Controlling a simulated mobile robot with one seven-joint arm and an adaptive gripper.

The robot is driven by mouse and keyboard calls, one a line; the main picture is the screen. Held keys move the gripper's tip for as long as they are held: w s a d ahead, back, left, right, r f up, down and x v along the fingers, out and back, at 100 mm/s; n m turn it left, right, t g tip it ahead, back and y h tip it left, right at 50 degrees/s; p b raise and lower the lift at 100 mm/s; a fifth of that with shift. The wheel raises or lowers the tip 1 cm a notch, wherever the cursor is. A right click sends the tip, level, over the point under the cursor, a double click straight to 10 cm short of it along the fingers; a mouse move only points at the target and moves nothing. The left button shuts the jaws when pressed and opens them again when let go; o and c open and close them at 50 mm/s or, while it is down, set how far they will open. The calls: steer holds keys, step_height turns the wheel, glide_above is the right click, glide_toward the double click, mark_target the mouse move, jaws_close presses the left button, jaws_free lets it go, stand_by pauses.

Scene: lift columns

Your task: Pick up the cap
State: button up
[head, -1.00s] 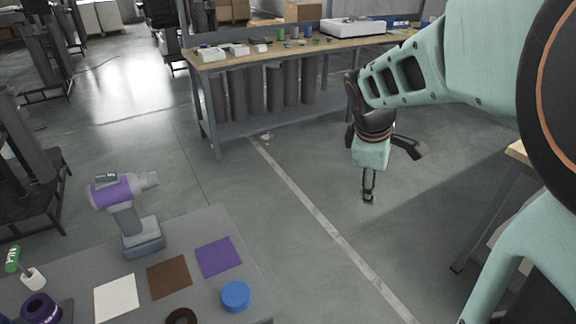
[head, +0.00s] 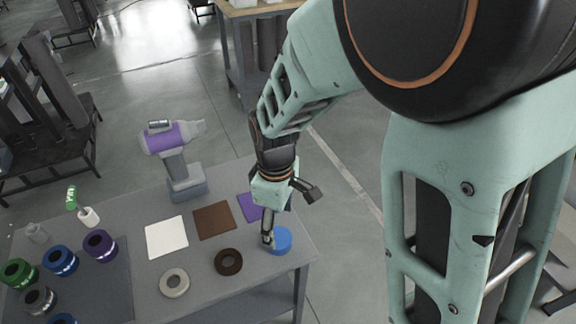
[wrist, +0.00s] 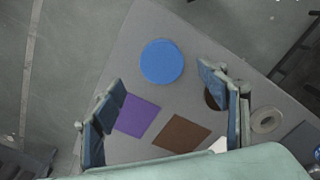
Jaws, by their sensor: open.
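The blue round cap (head: 282,241) lies on the grey table near its right corner. It also shows in the wrist view (wrist: 162,61), above the space between the fingers. My gripper (head: 267,240) is over the table, just left of the cap in the head view, and partly covers its left edge. In the wrist view my gripper (wrist: 160,115) is open, with nothing between its fingers. I cannot tell its exact height above the table.
On the table (head: 118,225) lie a purple square (head: 249,207), a brown square (head: 214,221), a white square (head: 166,237), a dark ring (head: 228,262) and a pale ring (head: 174,282). A purple and grey drill (head: 176,160) stands behind. Several coloured rings are at the left.

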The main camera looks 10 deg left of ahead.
mark_target(278, 237)
steer(key=shift+s+f, duration=0.1)
steer(key=shift+f, duration=2.6)
steer(key=shift+c, duration=0.3)
steer(key=c, duration=1.2)
